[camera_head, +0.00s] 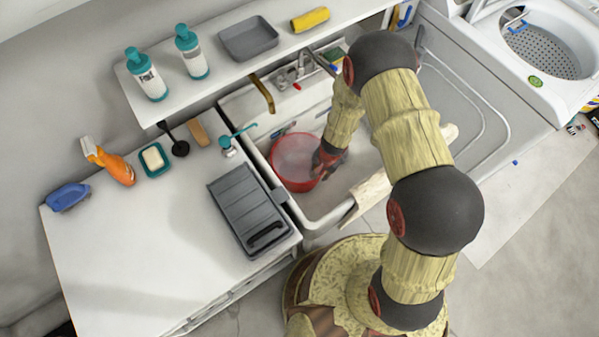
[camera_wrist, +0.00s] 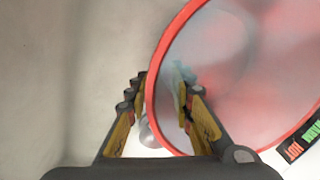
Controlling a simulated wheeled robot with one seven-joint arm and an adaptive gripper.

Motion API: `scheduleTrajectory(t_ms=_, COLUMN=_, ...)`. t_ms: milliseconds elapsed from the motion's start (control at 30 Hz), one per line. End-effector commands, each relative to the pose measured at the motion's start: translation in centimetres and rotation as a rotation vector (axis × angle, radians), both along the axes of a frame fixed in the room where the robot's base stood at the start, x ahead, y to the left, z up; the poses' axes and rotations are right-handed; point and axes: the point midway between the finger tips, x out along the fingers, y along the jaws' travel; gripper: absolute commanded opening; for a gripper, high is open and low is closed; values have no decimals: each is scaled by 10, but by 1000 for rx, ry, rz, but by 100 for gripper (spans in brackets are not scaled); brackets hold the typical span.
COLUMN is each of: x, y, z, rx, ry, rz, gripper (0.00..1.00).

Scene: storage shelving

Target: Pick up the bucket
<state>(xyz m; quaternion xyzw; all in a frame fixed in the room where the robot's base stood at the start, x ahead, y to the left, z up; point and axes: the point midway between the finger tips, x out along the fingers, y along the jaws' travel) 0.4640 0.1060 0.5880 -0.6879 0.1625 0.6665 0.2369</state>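The red bucket (camera_head: 288,178) stands in the sink (camera_head: 322,212), with a pale grey interior. My gripper (camera_head: 327,158) reaches down at the bucket's right side in the head view, and my arm hides part of the sink. In the wrist view the bucket's red rim (camera_wrist: 164,48) curves across the right half. There my gripper (camera_wrist: 160,88) is open, one finger outside the rim and the other over the inside. I cannot tell whether the right finger touches the wall.
A faucet (camera_head: 296,73) stands behind the sink, below a shelf (camera_head: 222,87) with bottles. A counter (camera_head: 130,235) with a grey tray (camera_head: 248,210) adjoins on the left. A white cloth (camera_head: 371,190) hangs over the sink's front edge. A washing machine (camera_head: 545,45) stands at right.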

Motion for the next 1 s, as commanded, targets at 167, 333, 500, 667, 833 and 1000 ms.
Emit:
scheduleTrajectory(t_ms=167, x=1, y=1, z=-6, rx=0, ry=-1, rz=-1, gripper=23)
scheduleTrajectory(t_ms=333, x=1, y=1, z=-5, rx=0, ry=-1, rz=-1, gripper=19)
scheduleTrajectory(t_ms=500, x=1, y=1, z=-5, rx=0, ry=0, rz=0, gripper=10)
scheduleTrajectory(t_ms=667, x=1, y=1, z=-5, rx=0, ry=-1, rz=0, gripper=1)
scheduleTrajectory(t_ms=833, x=1, y=1, z=-5, rx=0, ry=-1, rz=0, gripper=0)
scheduleTrajectory(t_ms=1000, x=1, y=1, z=-5, rx=0, ry=-1, rz=0, gripper=0)
